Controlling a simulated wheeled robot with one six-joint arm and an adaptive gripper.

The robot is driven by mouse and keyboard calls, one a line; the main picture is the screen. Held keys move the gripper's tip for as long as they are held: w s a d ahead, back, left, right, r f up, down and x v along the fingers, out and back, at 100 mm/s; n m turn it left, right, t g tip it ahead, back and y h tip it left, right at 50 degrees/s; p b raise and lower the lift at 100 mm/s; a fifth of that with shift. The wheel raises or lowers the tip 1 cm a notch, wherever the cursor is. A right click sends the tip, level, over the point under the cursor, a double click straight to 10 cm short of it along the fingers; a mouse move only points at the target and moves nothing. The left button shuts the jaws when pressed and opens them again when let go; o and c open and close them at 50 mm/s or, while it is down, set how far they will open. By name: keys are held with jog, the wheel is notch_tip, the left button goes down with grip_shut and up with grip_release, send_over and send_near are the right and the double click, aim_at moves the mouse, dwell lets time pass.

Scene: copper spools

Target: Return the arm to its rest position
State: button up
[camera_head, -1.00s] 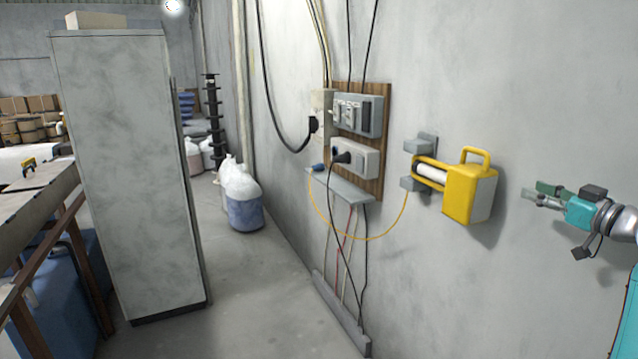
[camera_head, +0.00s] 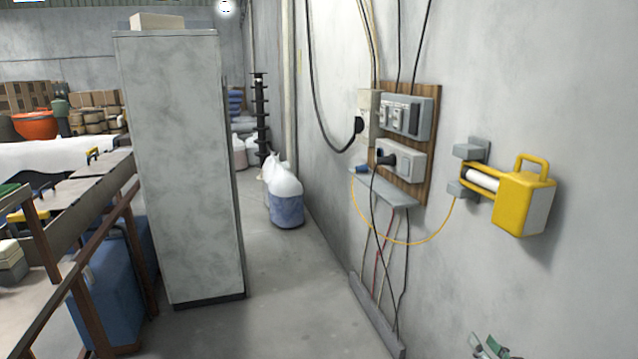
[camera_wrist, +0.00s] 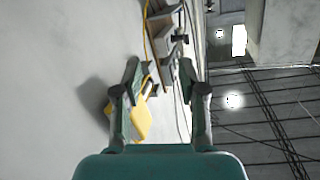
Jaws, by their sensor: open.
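My gripper (camera_head: 490,347) shows only as green fingertips at the bottom edge of the head view, below the yellow wall device; the rest of my arm is out of frame. In the wrist view my gripper (camera_wrist: 160,66) is open, its two green fingers apart with nothing held between them. The yellow device (camera_head: 523,203) with a white roller hangs on a grey wall bracket. It also shows in the wrist view (camera_wrist: 141,119), partly behind the left finger.
A wooden board with switches and sockets (camera_head: 408,118) is on the right wall, with hanging cables and a thin yellow cord. A tall grey cabinet (camera_head: 182,165) stands left of centre. White and blue sacks (camera_head: 286,200) sit farther back. The floor between cabinet and wall is clear.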

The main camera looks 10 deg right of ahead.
jog(key=s+a+f+g, duration=0.1)
jog(key=s+a+f, duration=0.6)
jog(key=s+a, duration=0.15)
jog(key=s+a+f+g, duration=0.1)
jog(key=s+a+f, duration=0.5)
jog(key=s+a, duration=0.3)
jog(key=s+a+r+n+y, duration=0.1)
jog(key=s+a+r, duration=0.1)
jog(key=s, duration=0.5)
jog(key=s+a+r+n+y, duration=0.1)
jog(key=s+a+r+n, duration=0.1)
jog(key=s+a, duration=0.3)
jog(key=s+a+r+n, duration=0.1)
jog(key=s+a, duration=0.3)
jog(key=s, duration=0.7)
jog(key=shift+s+a+r+y, duration=0.15)
jog(key=shift+a+r+y, duration=0.2)
jog(key=shift+r, duration=0.45)
jog(key=shift+d, duration=0.1)
